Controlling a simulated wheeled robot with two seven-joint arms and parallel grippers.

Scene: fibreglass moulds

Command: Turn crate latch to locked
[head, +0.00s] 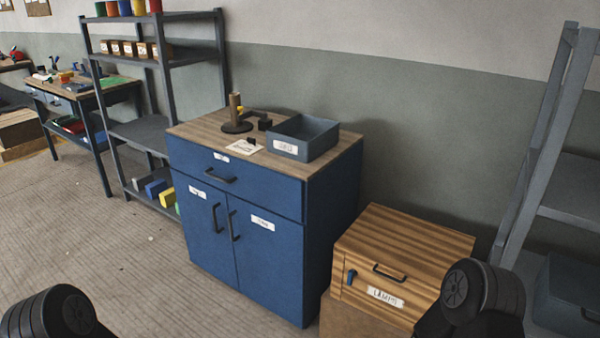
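A striped wooden crate (405,243) stands against the wall, right of the blue cabinet. Its front has a dark bar handle and a white label that seems to read "CLAMPS". A small blue latch (351,276) sits at the left end of the front, roughly upright. I cannot tell from its look whether it is locked. Only round dark joints of my arms show at the bottom left and bottom right. Neither gripper is in view. My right arm covers the crate's lower right corner.
The blue cabinet (245,240) is close to the crate's left side and carries a grey bin (303,137). A grey shelf rack (565,150) stands to the right, with a dark bin (568,300) low on it. Floor (110,250) at left is open.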

